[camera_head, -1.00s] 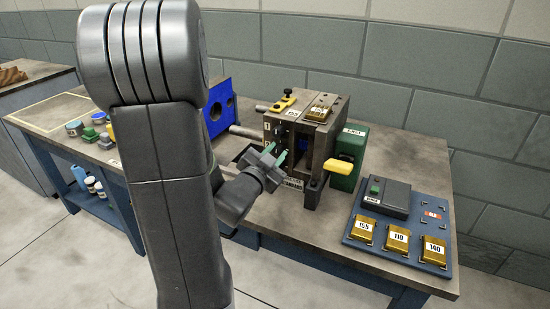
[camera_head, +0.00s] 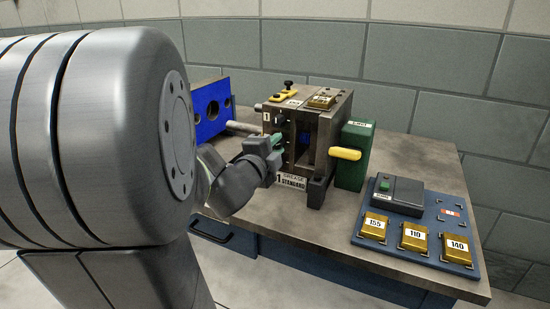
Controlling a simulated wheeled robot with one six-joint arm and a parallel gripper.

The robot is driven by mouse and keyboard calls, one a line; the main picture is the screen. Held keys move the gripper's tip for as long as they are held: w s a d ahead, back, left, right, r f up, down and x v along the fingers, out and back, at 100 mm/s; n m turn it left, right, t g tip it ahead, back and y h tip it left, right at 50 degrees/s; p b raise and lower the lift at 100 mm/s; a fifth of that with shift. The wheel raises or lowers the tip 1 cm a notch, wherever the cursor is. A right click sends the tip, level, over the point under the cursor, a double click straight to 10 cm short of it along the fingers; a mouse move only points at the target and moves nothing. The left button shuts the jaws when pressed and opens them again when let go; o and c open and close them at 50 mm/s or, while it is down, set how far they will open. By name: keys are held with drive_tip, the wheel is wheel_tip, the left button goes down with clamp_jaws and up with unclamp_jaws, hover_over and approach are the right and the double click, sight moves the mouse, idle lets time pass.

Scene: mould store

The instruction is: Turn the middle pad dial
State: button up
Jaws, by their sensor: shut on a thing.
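The steel mould block (camera_head: 312,125) stands on the bench at the centre of the head view. A "1" label and small dark fittings (camera_head: 278,115) show on its left face. My gripper (camera_head: 276,140), with green fingertips, comes from the left and meets this face around mid-height. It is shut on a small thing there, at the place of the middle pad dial. The dial itself is hidden behind the fingers, so its angle cannot be told.
A blue plate (camera_head: 209,112) and steel guide bars stand left of the block. A green box (camera_head: 354,155) and yellow handle (camera_head: 345,154) are at its right. A blue panel (camera_head: 392,246) carries brass blocks marked 155, 110 and 140.

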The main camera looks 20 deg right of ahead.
drive_tip(key=m+b, duration=0.3)
drive_tip(key=m, duration=0.1)
drive_tip(key=shift+f, duration=0.2)
drive_tip(key=shift+m+b, duration=0.65)
drive_tip(key=shift+m, duration=0.45)
drive_tip(key=shift+r, duration=0.1)
drive_tip(key=o, duration=1)
drive_tip(key=shift+s, duration=0.1)
